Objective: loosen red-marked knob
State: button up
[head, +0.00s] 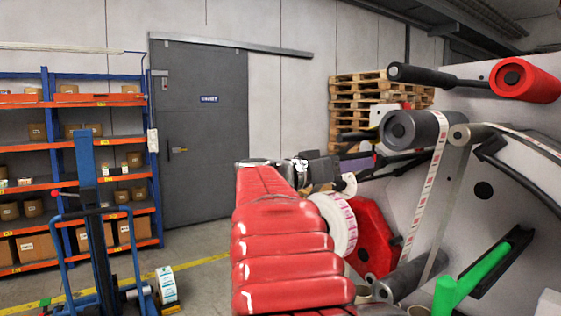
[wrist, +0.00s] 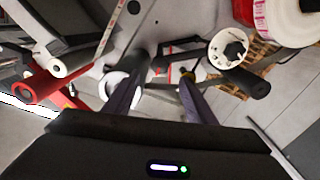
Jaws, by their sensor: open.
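The label rewinder (head: 520,165) has a pale panel with rollers, a label web and levers. My gripper (head: 352,168) is in front of it in the head view, at the end of my red-sleeved arm. In the wrist view my gripper (wrist: 160,80) is open, its two dark fingers apart with nothing clearly held between them. A black knob (wrist: 235,50) on a white disc lies to the right of the fingertips, apart from them. I cannot make out a red mark on it. In the head view my arm and gripper hide part of the machine.
A white label roll (head: 337,222) and a red flange (head: 376,236) are close to my arm. A grey roller (head: 412,130), a red roller (head: 525,78) and a green handle (head: 470,280) stick out at right. A blue lift truck (head: 92,225) stands left.

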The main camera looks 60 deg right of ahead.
aim_at(379, 162)
jog(key=x, duration=0.8)
jog(key=shift+c, duration=0.5)
jog(key=c, duration=0.9)
